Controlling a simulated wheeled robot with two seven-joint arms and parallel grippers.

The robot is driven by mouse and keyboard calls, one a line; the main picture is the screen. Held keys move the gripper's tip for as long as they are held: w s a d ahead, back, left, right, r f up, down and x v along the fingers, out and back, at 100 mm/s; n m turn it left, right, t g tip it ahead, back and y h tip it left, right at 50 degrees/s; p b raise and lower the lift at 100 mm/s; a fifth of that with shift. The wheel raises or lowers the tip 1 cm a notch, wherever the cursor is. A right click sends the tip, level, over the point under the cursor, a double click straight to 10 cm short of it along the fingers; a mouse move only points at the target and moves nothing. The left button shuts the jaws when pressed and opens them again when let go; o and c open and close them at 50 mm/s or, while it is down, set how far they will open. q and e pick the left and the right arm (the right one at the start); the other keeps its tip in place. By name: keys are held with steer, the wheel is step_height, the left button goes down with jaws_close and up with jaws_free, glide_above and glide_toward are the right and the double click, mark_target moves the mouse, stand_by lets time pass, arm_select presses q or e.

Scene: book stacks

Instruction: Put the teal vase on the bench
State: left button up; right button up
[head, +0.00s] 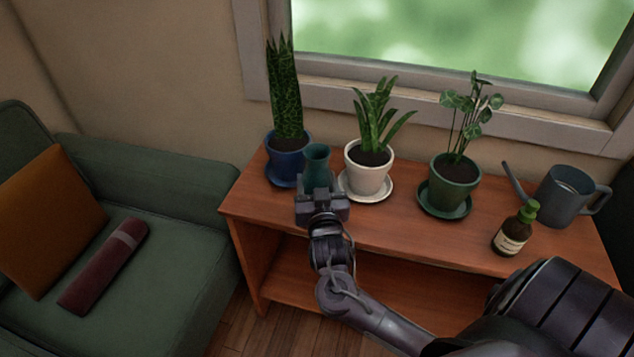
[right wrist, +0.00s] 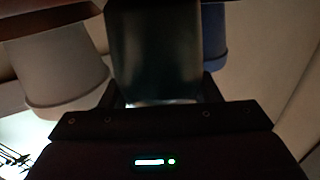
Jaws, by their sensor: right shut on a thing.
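The teal vase (head: 317,160) is at the left part of the wooden bench (head: 420,235), between the blue pot and the white pot. My right gripper (head: 320,192) reaches it from the front and is shut on it, hiding its lower part in the head view. In the right wrist view the vase (right wrist: 155,55) stands between the two fingers (right wrist: 160,95). I cannot tell whether its base touches the bench top. My left gripper is not in view.
A white pot (head: 368,168) on a saucer is just right. A green pot (head: 455,178), a brown bottle (head: 515,230) and a watering can (head: 566,195) stand further right. A green sofa (head: 170,260) is left.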

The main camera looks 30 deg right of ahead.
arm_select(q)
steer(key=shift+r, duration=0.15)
arm_select(e)
steer(key=o, duration=1.3)
steer(key=shift+f, duration=0.1)
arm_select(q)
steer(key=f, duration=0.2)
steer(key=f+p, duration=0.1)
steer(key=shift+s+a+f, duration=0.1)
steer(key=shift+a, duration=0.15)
arm_select(e)
steer(key=v, duration=1.2)
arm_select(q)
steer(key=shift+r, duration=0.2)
